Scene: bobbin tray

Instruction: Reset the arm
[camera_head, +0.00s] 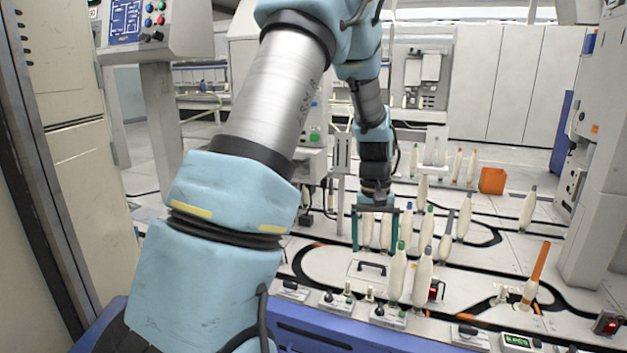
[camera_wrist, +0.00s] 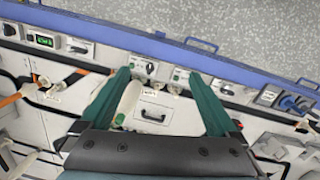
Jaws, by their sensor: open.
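My gripper (camera_head: 374,238) hangs pointing down over the bobbin line, its two green fingers spread apart. In the wrist view my gripper (camera_wrist: 159,78) is open, with nothing clasped between the fingers. Cream bobbins stand behind or between the fingers in the head view; their depth is hard to tell. A green-tipped bobbin (camera_head: 398,275) stands upright just right of the fingers, and its pale body (camera_wrist: 130,100) seems to show beside the left finger in the wrist view. Another cream bobbin (camera_head: 422,278) stands beside it.
Several more bobbins stand farther right, including one with an orange top (camera_head: 537,265). An orange box (camera_head: 492,181) sits behind. Black tracks run across the white deck (camera_head: 330,262). A blue rail (camera_head: 330,330) edges the front. A control panel (camera_head: 140,25) stands left.

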